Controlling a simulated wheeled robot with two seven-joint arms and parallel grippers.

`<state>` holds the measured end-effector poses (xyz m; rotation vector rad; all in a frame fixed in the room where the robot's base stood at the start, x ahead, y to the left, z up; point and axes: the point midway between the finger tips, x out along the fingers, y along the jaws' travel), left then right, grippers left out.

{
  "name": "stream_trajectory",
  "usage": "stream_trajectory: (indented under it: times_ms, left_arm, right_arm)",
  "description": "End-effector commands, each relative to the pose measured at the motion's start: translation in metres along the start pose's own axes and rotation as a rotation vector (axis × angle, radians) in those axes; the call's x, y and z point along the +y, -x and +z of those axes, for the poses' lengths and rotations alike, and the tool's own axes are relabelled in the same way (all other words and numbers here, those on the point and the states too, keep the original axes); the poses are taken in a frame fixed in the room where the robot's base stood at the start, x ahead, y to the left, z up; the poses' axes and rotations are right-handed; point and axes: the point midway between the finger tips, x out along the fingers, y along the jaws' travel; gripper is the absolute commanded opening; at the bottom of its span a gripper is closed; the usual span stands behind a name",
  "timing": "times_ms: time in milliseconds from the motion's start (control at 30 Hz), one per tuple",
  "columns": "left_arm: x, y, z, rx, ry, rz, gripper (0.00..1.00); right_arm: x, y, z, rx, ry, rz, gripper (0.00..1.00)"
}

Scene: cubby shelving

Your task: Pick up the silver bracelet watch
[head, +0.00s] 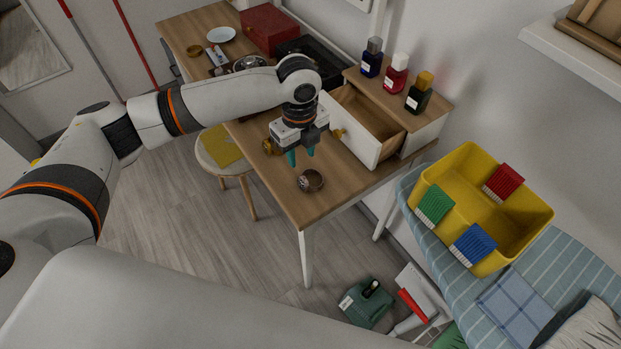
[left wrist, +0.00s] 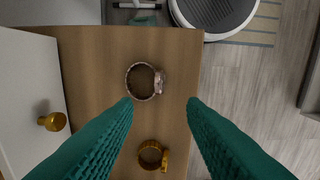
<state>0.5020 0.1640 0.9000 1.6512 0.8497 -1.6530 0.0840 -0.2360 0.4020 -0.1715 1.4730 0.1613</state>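The silver bracelet watch (head: 311,181) lies near the front corner of the wooden desk. In the left wrist view, the watch (left wrist: 144,82) shows as a closed ring with its face at the right side. A gold watch (head: 270,146) lies farther back on the desk, and it also shows in the left wrist view (left wrist: 152,156). My left gripper (head: 301,157) points down above the desk, behind the silver watch in the head view. Its teal fingers (left wrist: 163,105) are apart with nothing between them. My right gripper is not in view.
An open white drawer (head: 356,135) with a gold knob juts out beside my left gripper. Several bottles (head: 396,76) stand on the drawer unit. A stool (head: 222,150) stands at the desk's left side. A yellow bin (head: 480,205) with brushes sits at the right.

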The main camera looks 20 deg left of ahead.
Motion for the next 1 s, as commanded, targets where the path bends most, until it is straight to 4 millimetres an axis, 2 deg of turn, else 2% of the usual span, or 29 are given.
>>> stream_trajectory:
  times_ms: [100,367,667,967,1000]
  left_arm:
    - [0.0,-0.02,0.0,0.0,0.002,-0.002,0.38]
    - [0.001,-0.041,0.001,0.0,0.001,0.0,0.38]
    - [0.002,-0.083,0.004,0.0,0.002,0.0,0.38]
    - [0.002,-0.089,0.004,0.0,0.0,0.002,0.38]
    - [0.002,-0.089,0.004,0.0,0.0,0.002,0.33]
  right_arm:
    - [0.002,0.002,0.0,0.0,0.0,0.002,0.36]
    - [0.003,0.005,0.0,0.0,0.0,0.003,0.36]
    - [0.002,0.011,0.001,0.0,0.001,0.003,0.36]
    - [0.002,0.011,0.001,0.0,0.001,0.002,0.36]
    - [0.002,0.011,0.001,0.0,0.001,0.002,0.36]
